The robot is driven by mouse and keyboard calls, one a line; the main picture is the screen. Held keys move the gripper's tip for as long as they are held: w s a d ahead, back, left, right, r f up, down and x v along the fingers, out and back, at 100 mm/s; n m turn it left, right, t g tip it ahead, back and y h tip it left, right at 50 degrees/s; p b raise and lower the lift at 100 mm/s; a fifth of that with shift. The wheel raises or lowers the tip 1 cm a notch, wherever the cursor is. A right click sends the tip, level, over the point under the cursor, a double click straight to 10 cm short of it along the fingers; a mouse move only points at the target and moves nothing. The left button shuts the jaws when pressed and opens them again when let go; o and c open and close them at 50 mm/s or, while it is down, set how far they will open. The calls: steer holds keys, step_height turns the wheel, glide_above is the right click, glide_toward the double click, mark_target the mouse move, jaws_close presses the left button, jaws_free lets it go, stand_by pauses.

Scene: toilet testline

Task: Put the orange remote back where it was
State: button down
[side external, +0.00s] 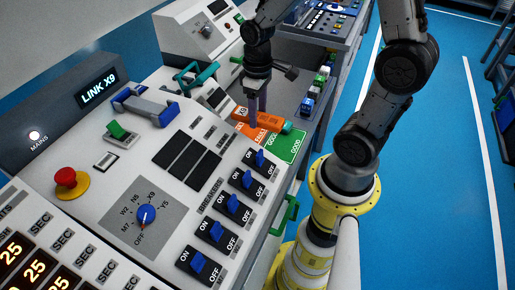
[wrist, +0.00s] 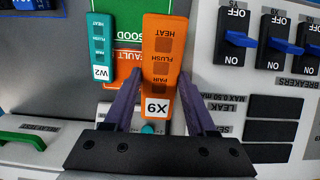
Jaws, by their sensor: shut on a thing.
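The orange remote (wrist: 163,50) bears HEAT, FLUSH and PAIN labels and an X9 tag. In the wrist view it lies between the two dark fingers of my gripper (wrist: 160,78), which is shut on it. In the side view the orange remote (side external: 267,119) is at my gripper (side external: 257,121), over the FAULT and GOOD areas; whether it touches the surface I cannot tell. A teal remote (wrist: 101,50) with a W2 tag lies beside it. The green GOOD area (side external: 290,147) and the orange-red FAULT area (side external: 244,130) are partly covered.
A row of blue breaker switches (side external: 233,207) stands on the console near my gripper. A rotary dial (side external: 146,213), a red button (side external: 66,178) and a blue handle (side external: 146,107) lie further left. Several coloured blocks (side external: 307,105) stand behind. A green handle (side external: 286,214) is at the front edge.

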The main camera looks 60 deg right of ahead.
step_height(320, 180, down, 11)
steer(key=shift+r, duration=0.1)
stand_by(0.5)
steer(key=c, duration=0.5)
jaws_free()
step_height(320, 180, up, 12)
steer(key=shift+r, duration=0.1)
steer(key=s+a+r+t, duration=0.2)
steer(key=s+a+r, duration=0.1)
steer(key=r, duration=0.3)
steer(key=s+a+r+t, duration=0.3)
steer(key=s+r, duration=0.3)
steer(key=r, duration=0.1)
steer(key=shift+s+a+r+t, duration=0.15)
steer(key=shift+s+a+t, duration=0.05)
steer(key=shift+a+t, duration=0.1)
